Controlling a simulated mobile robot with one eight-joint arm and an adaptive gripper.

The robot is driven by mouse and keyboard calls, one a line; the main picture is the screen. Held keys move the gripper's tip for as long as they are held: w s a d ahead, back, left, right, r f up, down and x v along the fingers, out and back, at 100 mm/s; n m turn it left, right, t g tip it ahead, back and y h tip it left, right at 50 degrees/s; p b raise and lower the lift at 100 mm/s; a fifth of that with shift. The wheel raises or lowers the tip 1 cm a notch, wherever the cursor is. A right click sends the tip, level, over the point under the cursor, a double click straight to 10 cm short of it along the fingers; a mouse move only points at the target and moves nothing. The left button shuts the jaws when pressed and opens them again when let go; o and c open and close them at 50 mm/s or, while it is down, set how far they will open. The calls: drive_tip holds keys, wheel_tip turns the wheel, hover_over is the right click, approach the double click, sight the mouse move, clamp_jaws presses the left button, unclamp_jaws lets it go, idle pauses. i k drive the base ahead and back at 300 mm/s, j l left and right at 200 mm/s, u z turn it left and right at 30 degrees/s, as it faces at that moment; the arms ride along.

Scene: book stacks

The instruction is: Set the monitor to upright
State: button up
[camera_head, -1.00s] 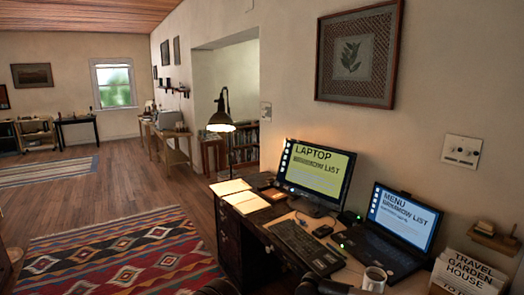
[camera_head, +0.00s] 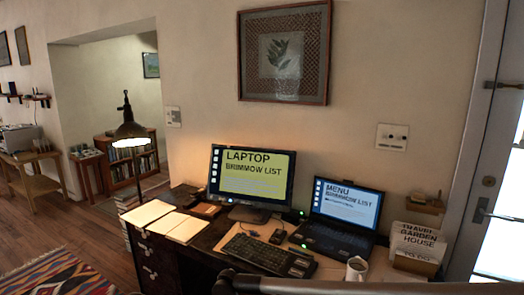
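The monitor (camera_head: 252,178) stands on its dark base towards the back of the desk (camera_head: 208,237), near the wall. Its screen is lit yellow-green, with "LAPTOP" at the top. It looks upright, with a slight slant in the picture; I cannot tell its exact tilt.
An open laptop (camera_head: 342,218) is right of the monitor. A keyboard (camera_head: 268,254) lies in front, with a white mug (camera_head: 357,268) to its right. Open papers (camera_head: 165,220) and a lit lamp (camera_head: 130,135) are at left. A door (camera_head: 490,150) is at far right.

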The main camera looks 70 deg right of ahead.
sight(258, 178)
drive_tip(key=i+l+z, duration=0.2)
drive_tip(key=i+z, duration=0.75)
drive_tip(key=i+j+z, duration=0.15)
drive_tip(key=i+z, duration=0.3)
drive_tip(key=i+j+z, duration=0.3)
drive_tip(key=i+z, duration=0.15)
